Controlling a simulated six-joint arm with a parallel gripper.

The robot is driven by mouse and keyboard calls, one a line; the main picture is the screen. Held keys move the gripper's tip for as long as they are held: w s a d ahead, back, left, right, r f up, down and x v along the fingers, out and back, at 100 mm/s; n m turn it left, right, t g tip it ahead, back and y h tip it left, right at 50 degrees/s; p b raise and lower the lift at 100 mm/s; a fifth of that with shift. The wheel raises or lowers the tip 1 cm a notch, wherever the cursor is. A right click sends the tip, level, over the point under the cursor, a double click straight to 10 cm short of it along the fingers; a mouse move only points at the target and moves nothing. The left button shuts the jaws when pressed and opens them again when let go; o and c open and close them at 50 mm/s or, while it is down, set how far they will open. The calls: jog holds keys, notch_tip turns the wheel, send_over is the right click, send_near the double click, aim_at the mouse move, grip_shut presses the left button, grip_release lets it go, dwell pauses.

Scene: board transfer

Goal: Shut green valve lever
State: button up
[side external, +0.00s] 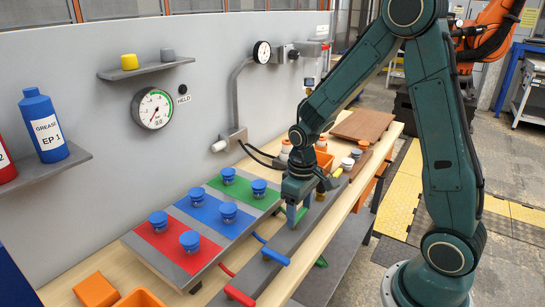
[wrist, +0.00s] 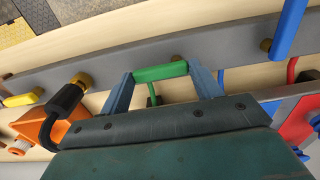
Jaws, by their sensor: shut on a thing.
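The green valve lever (wrist: 160,72) lies between the two blue fingers of my gripper (wrist: 163,80) in the wrist view, with a finger at each end. It runs roughly along the grey valve rail (wrist: 215,50), beside a brass pivot. My gripper (side external: 293,215) points down at the rail in the side view and is shut on the lever. There, only a small part of the green lever (side external: 301,214) shows beside the fingers.
The blue lever (side external: 275,256) and red lever (side external: 240,296) lie across the rail nearer the camera. A yellow lever (wrist: 20,99) lies along it on the other side. A board with blue knobs (side external: 158,219) stands beside the rail. A gauge (side external: 152,108) hangs on the wall.

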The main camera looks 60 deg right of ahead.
aim_at(299, 213)
jog(key=o, duration=1)
jog(key=shift+r, duration=0.15)
notch_tip(299, 213, up, 14)
jog(key=shift+f, duration=0.2)
dwell(0.4)
jog(key=s+a+r+t, duration=0.2)
jog(key=s, duration=0.3)
jog(key=s+a+r+t, duration=0.1)
jog(key=s+a+r, duration=0.1)
jog(key=s, duration=0.2)
jog(key=s+a+r+t, duration=0.2)
jog(key=s, duration=0.3)
jog(key=shift+s+a+t, duration=0.15)
jog(key=shift+s+t, duration=0.15)
jog(key=shift+s, duration=0.05)
